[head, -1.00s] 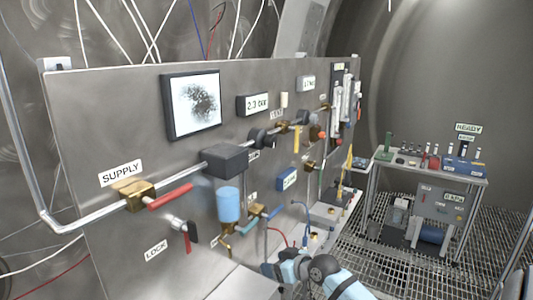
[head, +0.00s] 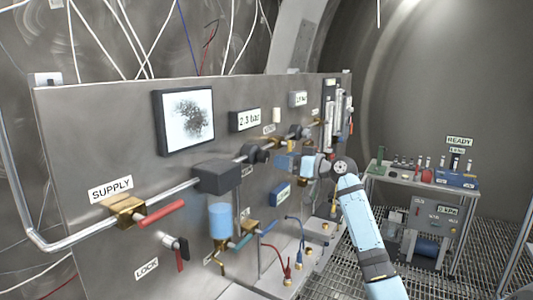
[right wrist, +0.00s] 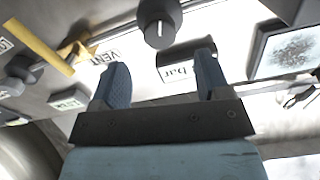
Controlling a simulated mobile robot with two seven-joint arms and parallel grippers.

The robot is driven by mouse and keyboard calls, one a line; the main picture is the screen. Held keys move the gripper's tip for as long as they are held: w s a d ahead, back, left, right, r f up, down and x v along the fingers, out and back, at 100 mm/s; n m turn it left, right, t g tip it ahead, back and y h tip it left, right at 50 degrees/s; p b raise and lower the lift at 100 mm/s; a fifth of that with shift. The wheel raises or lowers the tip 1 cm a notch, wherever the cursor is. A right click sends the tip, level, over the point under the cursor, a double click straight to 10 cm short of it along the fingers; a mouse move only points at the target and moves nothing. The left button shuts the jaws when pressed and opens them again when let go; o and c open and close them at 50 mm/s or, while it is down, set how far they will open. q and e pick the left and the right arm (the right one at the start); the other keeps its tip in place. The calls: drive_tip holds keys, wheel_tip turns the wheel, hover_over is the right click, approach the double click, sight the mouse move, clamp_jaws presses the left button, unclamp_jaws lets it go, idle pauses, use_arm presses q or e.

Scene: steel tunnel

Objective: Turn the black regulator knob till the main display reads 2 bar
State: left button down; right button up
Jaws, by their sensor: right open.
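The black regulator knob (head: 257,154) sits on the pipe below the main display (head: 245,120), which reads 2.3 bar. In the right wrist view the knob (right wrist: 160,22) shows a white pointer mark. The display (right wrist: 178,70) appears there upside down between the fingers, partly hidden. My right gripper (head: 285,162) is in front of the panel, to the right of the knob and apart from it. It also shows in the right wrist view (right wrist: 160,80), with its two blue fingers wide apart and nothing between them. My left gripper is not in view.
A red-handled SUPPLY valve (head: 160,213), a LOCK lever (head: 178,250) and a dark box (head: 217,177) stick out from the panel. A blue bowl (head: 220,220) hangs below the box. A second dark round fitting (head: 295,132) lies farther along. A bench (head: 425,180) stands right.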

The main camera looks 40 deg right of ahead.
sight(267, 157)
drive_tip(key=p+x, duration=0.1)
drive_tip(key=x, duration=0.6)
drive_tip(key=shift+p, duration=0.35)
drive_tip(key=shift+f, duration=0.1)
drive_tip(key=c, duration=0.9)
